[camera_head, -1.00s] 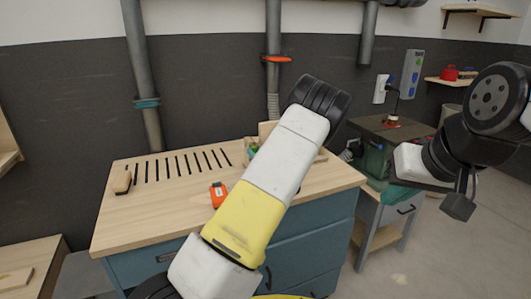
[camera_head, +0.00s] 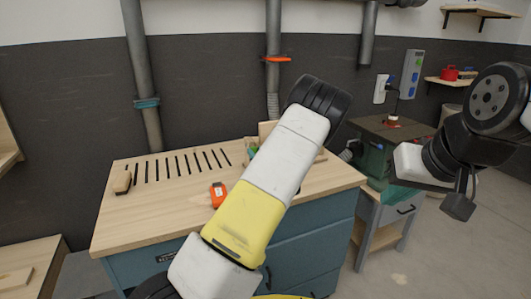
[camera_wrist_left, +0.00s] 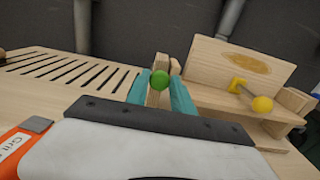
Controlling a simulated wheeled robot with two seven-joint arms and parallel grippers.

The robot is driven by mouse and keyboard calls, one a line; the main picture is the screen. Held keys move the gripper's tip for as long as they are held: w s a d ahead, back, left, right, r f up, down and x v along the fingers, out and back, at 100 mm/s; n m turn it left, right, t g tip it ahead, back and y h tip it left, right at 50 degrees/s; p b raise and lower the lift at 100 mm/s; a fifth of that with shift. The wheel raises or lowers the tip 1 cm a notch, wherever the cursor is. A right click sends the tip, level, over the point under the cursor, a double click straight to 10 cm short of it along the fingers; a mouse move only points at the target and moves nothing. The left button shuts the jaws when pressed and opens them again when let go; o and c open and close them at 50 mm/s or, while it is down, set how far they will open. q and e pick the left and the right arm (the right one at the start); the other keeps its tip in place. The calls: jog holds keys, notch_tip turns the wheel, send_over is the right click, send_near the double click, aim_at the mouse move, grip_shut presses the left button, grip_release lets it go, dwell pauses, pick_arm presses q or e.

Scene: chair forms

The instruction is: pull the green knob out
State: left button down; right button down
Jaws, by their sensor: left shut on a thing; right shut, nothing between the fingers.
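The green knob (camera_wrist_left: 160,80) shows in the left wrist view, in front of a narrow upright wooden piece. The teal fingers of my left gripper (camera_wrist_left: 160,92) are on either side of it, shut on it. In the head view my left forearm covers most of this spot. My right gripper (camera_head: 396,196) has teal fingers, shut and empty, at the right in the head view, away from the knob.
A yellow knob (camera_wrist_left: 262,104) is on the wooden fixture (camera_wrist_left: 215,62) right of the green one. An orange item (camera_head: 218,193) lies on the workbench (camera_head: 140,222). A green machine (camera_head: 375,160) stands at the right.

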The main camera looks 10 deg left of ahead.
pick_arm(q)
jog(key=shift+v, duration=1.2)
jog(key=c, duration=1.1)
grip_release()
jog(key=shift+d, duration=0.1)
jog(key=shift+v, duration=3.9)
